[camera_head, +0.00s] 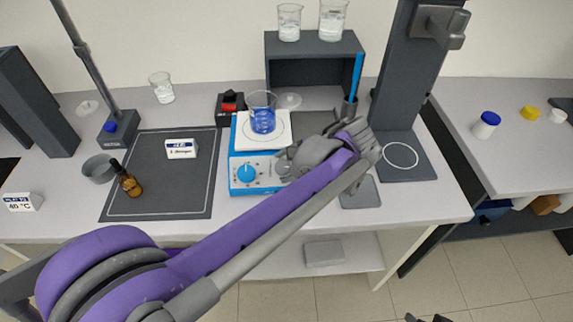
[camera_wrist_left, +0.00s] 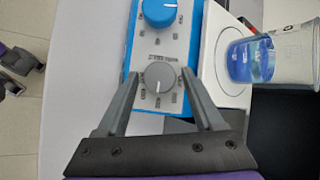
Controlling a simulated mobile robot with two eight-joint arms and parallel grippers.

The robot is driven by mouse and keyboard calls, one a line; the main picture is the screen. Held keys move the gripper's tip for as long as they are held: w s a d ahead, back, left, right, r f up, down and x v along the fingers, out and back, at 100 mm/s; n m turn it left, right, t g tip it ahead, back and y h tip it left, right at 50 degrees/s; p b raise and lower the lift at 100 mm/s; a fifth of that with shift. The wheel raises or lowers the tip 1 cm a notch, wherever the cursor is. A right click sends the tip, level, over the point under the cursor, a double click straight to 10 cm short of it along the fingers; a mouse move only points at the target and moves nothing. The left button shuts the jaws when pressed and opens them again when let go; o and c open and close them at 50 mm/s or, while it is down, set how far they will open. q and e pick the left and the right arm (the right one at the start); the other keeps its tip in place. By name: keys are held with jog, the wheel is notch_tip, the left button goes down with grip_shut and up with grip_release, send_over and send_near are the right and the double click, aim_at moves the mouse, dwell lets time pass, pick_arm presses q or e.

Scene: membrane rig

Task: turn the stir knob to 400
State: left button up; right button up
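The stirrer hot plate is a blue and white box (camera_head: 238,181) near the middle of the bench. Its blue knob (camera_head: 246,172) shows on the front panel and also in the left wrist view (camera_wrist_left: 160,10). The grey stir knob (camera_wrist_left: 160,77) is to the right of the blue one in the head view, mostly covered there by my gripper. My left gripper (camera_head: 288,163) is at the panel. The knob's setting is too small to read.
A beaker of blue liquid (camera_head: 262,120) stands on the plate. A red-switched black box (camera_head: 230,107) is behind left, a dark stand (camera_head: 400,80) to the right. A brown bottle (camera_head: 130,184) is on the left mat. A dark shape at the bottom edge may be my right gripper.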

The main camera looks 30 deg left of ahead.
pick_arm(q)
jog(key=shift+o, duration=0.4)
jog(key=v, duration=1)
jog(key=shift+d+r, duration=0.25)
jog(key=shift+r, duration=0.1)
pick_arm(e)
jog(key=shift+r, duration=0.3)
pick_arm(q)
jog(key=shift+s, duration=0.1)
